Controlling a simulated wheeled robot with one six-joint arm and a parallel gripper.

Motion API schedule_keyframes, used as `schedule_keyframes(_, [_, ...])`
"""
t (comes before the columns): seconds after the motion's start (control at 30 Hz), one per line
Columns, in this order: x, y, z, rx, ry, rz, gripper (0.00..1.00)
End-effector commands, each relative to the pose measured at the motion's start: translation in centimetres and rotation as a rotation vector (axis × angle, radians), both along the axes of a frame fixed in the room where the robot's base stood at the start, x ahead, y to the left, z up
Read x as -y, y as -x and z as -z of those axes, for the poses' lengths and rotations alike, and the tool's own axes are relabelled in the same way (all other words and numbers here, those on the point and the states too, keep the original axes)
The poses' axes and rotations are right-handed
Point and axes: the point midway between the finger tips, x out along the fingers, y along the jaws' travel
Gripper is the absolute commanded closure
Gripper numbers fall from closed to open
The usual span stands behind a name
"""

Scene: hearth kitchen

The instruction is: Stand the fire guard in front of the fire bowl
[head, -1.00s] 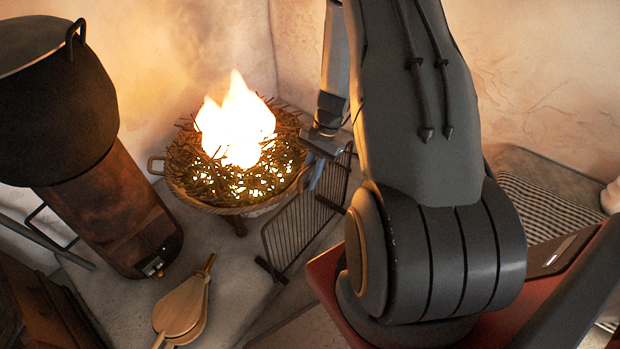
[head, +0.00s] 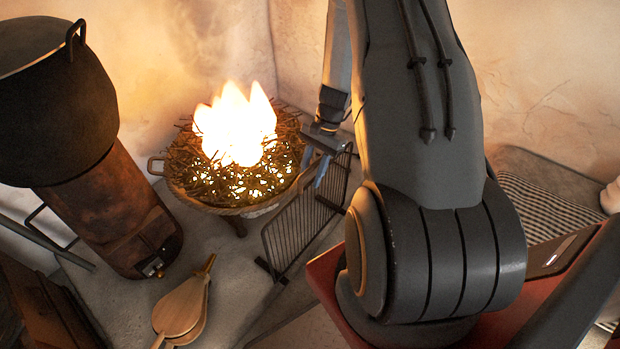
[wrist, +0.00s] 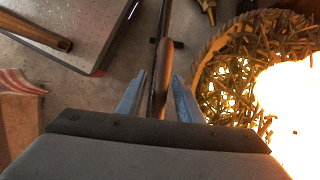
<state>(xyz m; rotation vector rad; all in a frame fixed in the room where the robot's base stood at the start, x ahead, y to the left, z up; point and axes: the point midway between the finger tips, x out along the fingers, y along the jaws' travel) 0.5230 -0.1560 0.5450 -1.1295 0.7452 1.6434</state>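The fire guard (head: 290,232), a dark barred panel on feet, stands upright on the floor at the front right of the fire bowl (head: 212,208), set at a slant. The bowl holds burning twigs. My gripper (head: 315,172) is at the top of the guard, near its far end. In the wrist view my gripper (wrist: 159,78) is open, one finger on each side of the guard's brown top grip (wrist: 166,72), with gaps showing. The bowl's rim (wrist: 205,62) is close beside the right finger. My arm may hide some of the guard's far end.
Bellows (head: 182,308) lie on the floor at the front. A large dark pot (head: 55,110) on a rusty stove (head: 115,215) stands at the left. A striped cloth (head: 545,205) is at the right. Bare floor shows between bellows and bowl.

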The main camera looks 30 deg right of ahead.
Motion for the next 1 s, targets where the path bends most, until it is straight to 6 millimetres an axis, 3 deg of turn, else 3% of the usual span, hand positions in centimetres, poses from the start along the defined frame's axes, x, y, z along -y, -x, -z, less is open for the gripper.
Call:
schedule_keyframes(0.3, [2.5,-0.7,-6.2,0.003,0.001,0.001,0.67])
schedule_keyframes(0.63, [3.7,-1.0,-9.6,0.002,0.001,-0.004,0.67])
schedule_keyframes(0.77, [2.7,-0.8,-11.5,0.020,0.018,-0.061,0.67])
schedule_keyframes(1.0, [-2.6,1.8,-18.9,0.104,0.098,-0.348,0.67])
